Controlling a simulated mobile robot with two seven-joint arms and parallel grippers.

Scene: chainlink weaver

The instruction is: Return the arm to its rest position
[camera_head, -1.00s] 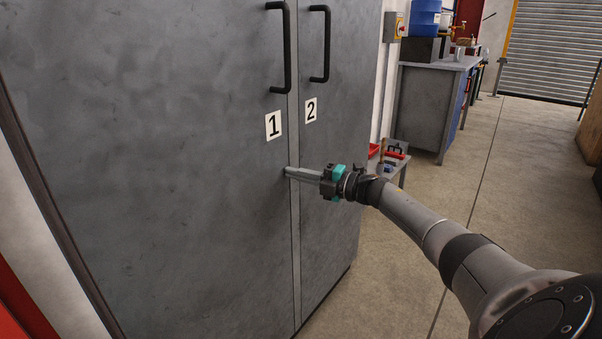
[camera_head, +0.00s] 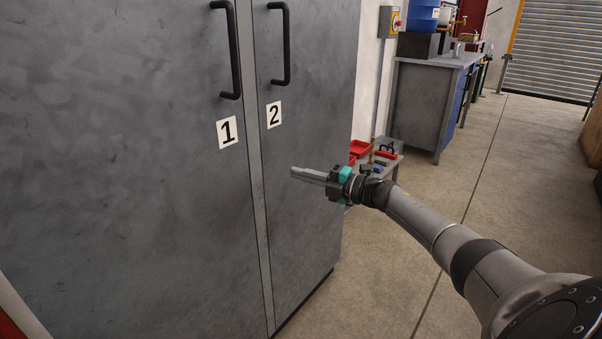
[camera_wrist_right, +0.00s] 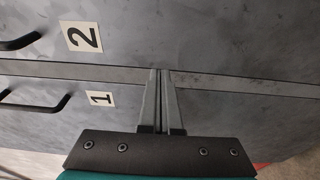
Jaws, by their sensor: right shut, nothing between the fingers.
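My right gripper (camera_head: 293,172) is shut and empty, its grey fingers pointing left in the head view. It stands in front of cabinet door 2 (camera_head: 310,110); I cannot tell its exact gap from the door. In the right wrist view the two fingers (camera_wrist_right: 160,75) lie together, with the seam between the doors behind their tips. Cabinet door 1 (camera_head: 120,180) is to the left. Both doors look closed. My left gripper is not in view.
Black handles (camera_head: 228,50) stick out from the doors. Behind my right arm stand a low grey bench with red trays (camera_head: 360,148) and a workbench (camera_head: 420,105). Concrete floor (camera_head: 400,290) is clear below and to the right of the arm.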

